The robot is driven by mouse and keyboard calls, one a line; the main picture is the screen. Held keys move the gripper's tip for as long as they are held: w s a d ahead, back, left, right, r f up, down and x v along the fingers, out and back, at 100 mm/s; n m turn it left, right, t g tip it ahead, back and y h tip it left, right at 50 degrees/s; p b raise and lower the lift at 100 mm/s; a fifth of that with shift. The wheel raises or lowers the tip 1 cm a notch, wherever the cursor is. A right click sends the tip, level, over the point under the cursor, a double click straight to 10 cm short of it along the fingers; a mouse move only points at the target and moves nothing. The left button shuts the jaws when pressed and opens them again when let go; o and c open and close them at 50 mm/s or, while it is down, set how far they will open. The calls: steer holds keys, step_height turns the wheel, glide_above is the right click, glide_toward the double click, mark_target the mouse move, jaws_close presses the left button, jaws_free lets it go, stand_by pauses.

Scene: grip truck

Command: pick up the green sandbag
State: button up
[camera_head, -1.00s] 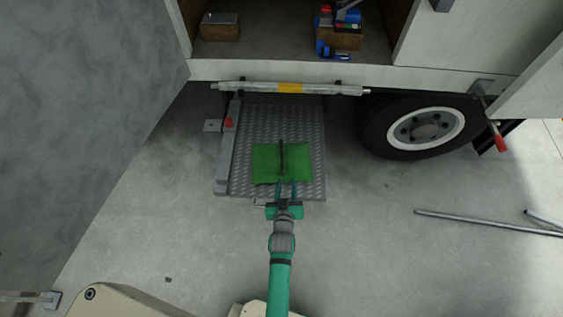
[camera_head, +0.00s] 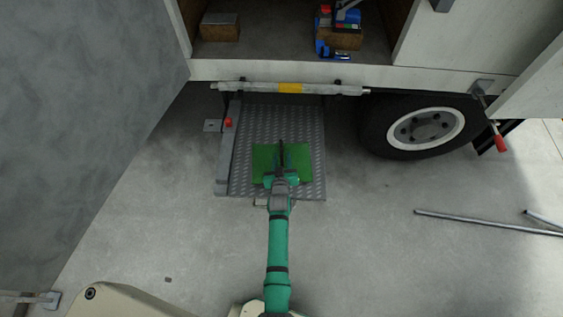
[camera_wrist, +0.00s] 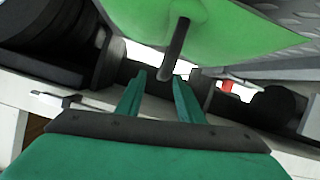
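The green sandbag (camera_head: 298,158) lies on the metal tail-lift plate (camera_head: 310,128) behind the truck. Its dark handle strap (camera_head: 281,147) runs across its middle and shows in the wrist view (camera_wrist: 176,48) too. My gripper (camera_head: 282,160) is over the near half of the bag and hides part of it. In the wrist view, its two teal fingers (camera_wrist: 159,77) are apart, with the strap's end showing between the tips. I cannot tell whether the fingers touch the strap. The bag (camera_wrist: 225,28) fills the top of that view.
A grey bar with a yellow band (camera_head: 290,88) spans above the plate, below the truck bed. The truck's wheel (camera_head: 425,128) stands to the right. Metal poles (camera_head: 480,222) lie on the floor at right. A grey wall is at left.

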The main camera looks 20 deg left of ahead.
mark_target(281, 152)
steer(key=shift+a+x, duration=0.2)
steer(key=shift+x, duration=2.05)
steer(key=shift+s+f, duration=0.1)
steer(key=shift+c, duration=0.3)
jaws_close()
steer(key=shift+r, duration=0.35)
